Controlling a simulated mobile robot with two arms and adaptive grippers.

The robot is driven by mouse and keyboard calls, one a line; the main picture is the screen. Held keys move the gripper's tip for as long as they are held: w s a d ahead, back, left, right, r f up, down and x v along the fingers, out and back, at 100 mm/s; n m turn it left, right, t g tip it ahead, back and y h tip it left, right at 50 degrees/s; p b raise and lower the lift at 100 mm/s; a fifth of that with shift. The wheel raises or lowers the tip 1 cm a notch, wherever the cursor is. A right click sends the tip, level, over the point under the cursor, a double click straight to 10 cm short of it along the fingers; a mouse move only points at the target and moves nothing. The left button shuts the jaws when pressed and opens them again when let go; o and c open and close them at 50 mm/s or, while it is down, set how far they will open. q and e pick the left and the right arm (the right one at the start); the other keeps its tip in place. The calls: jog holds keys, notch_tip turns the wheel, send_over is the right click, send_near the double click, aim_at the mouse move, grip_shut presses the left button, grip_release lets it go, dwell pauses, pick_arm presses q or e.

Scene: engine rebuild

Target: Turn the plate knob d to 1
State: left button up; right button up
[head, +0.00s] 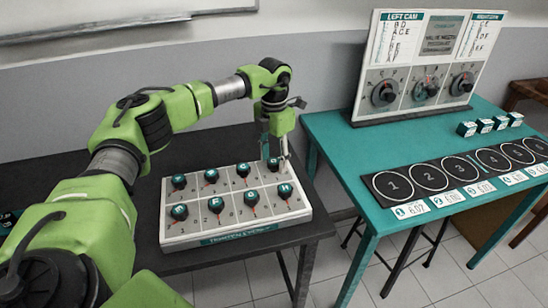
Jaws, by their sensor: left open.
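A light-grey plate (228,225) with two rows of dark knobs lies on the black table. Each knob has a red pointer line. The back-right knob (273,164), which by its place seems to be knob d, is partly covered by my left gripper, and I cannot read its letter or pointer setting. My left gripper (275,157) points down at this knob, with its open fingers at either side of it. I cannot tell whether they touch it. My right gripper is not in view.
A teal table (340,160) stands to the right. It holds an upright panel (420,65) with three dials, several small boxes (485,126) and a black strip (450,174) of numbered circles. A gap separates the two tables. The black table is clear behind the plate.

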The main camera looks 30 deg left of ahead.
pick_arm(q)
jog(key=c, duration=1.1)
jog(key=shift+m, duration=1.3)
jog(key=m, duration=0.9)
jog(key=shift+d, duration=0.1)
jog(key=o, duration=1.1)
